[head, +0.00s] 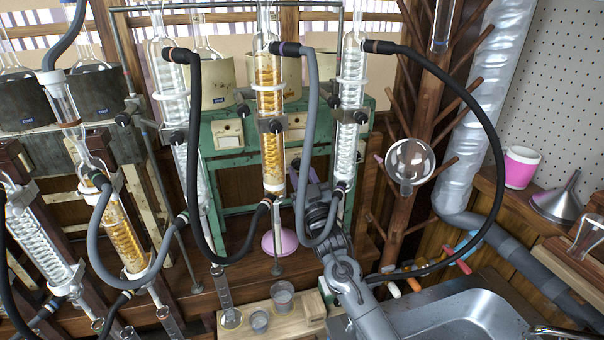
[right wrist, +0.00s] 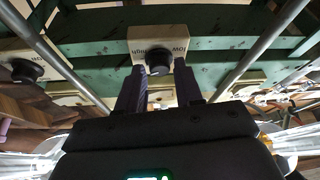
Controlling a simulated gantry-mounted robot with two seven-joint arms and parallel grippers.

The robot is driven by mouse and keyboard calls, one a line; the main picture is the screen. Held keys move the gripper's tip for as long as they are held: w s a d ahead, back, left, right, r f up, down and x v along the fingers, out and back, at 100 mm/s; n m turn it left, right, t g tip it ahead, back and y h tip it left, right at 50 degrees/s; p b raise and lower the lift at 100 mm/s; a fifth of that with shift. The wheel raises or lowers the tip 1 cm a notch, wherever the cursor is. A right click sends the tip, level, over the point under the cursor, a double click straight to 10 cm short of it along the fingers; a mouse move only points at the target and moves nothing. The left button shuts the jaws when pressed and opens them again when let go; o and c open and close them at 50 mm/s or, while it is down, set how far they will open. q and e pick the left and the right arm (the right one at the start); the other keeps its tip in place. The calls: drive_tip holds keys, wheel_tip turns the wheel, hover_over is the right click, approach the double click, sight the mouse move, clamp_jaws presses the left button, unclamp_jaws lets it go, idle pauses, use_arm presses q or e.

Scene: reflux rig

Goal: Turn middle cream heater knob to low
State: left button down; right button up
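The cream heaters stand on the green rack in the head view; the middle one (head: 292,70) is partly hidden by a glass condenser. In the right wrist view a dark round knob (right wrist: 158,60) sits on a cream panel (right wrist: 141,37) whose "low" and "high" lettering appears upside down. My right gripper (right wrist: 159,80) is open, with one purple finger on each side of this knob; I cannot tell whether they touch it. In the head view my right gripper (head: 304,172) reaches up behind a grey hose, partly hidden. My left gripper is out of view.
A grey hose (head: 312,95) and a black hose (head: 497,150) loop close around my right arm. Glass condensers (head: 350,95) stand in front of the rack. Another knob (right wrist: 25,70) is left in the wrist view. A metal sink (head: 450,310) lies lower right.

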drive_tip(key=shift+o, duration=1.4)
drive_tip(key=shift+p+v, duration=0.3)
drive_tip(key=shift+v, duration=0.45)
drive_tip(key=p+v, duration=0.2)
drive_tip(key=v, duration=0.7)
drive_tip(key=shift+s, duration=0.15)
